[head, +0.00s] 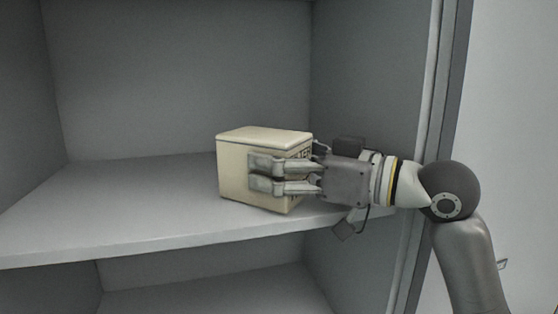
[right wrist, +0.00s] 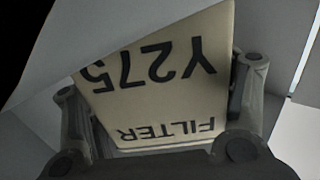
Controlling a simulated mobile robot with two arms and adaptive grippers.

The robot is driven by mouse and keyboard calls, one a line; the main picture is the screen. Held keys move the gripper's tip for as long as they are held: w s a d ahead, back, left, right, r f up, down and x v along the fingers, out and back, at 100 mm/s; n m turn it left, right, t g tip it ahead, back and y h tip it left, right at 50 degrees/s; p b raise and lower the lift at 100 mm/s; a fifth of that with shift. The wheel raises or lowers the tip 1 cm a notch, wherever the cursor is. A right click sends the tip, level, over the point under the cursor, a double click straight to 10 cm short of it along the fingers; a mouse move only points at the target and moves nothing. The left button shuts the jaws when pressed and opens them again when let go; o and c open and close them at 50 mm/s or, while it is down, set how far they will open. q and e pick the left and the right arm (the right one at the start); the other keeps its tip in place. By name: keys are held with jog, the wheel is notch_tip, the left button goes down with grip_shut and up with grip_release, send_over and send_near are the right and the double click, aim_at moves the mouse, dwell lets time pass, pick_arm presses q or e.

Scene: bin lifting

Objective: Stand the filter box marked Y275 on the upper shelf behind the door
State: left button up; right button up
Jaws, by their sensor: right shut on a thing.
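The filter box (head: 265,140) is a cream box with a lid, upright at the front right part of the upper shelf (head: 110,215). My right gripper (head: 280,175) reaches in from the right and is shut on the box, with fingers along its sides. In the right wrist view the box face (right wrist: 160,85) reads "FILTER" and "Y275" upside down between my fingers. The box's base is at or very close to the shelf surface; I cannot tell if it bears its full weight. My left gripper is not in view.
The grey cabinet's right side wall (head: 370,80) stands close behind my right gripper. A lower shelf (head: 200,290) shows beneath. The upper shelf is bare to the left of and behind the box. A pale panel (head: 515,120) is at the far right.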

jog(key=o, duration=1.2)
jog(key=shift+o, duration=0.2)
jog(key=b+v, duration=0.4)
jog(key=v, duration=0.8)
jog(key=shift+r, duration=0.2)
